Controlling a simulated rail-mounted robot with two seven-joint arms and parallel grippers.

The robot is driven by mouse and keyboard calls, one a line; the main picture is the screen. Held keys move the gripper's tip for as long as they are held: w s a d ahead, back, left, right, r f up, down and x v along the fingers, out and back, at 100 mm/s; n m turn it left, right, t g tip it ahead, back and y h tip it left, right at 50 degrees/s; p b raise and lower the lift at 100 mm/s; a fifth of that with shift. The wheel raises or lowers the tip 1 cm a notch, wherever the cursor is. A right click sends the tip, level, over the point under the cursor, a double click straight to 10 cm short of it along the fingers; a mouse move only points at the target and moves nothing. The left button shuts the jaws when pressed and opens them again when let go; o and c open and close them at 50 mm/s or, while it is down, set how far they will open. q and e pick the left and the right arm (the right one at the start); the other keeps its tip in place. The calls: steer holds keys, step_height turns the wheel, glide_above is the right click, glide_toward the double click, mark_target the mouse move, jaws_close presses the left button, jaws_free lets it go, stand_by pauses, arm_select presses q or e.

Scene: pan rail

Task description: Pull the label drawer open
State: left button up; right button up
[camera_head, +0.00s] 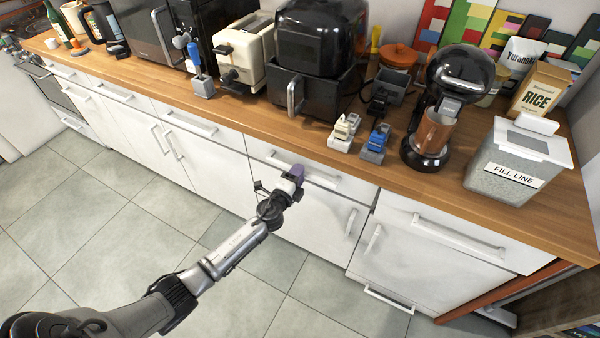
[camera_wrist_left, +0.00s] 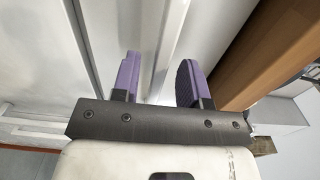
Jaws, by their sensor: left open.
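The white drawer front (camera_head: 345,186) below the worktop, under the small label-maker-like devices, sits flush and shut, with no readable label on it. Its long bar handle (camera_head: 322,177) runs across the front. My left gripper (camera_head: 297,172), with purple fingers, is at the left part of this handle and hides some of it. In the left wrist view the fingers (camera_wrist_left: 158,78) are open and apart, and a pale bar (camera_wrist_left: 168,60) shows between them. I cannot tell whether either finger touches it. My right gripper is in neither view.
Other drawers and doors with bar handles (camera_head: 458,236) stand on both sides, all shut. The wooden worktop (camera_head: 300,133) overhangs just above. The tiled floor (camera_head: 130,200) in front is clear.

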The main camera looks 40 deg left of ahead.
arm_select(q)
steer(key=shift+w+a, duration=0.15)
steer(key=shift+w, duration=0.65)
jaws_close()
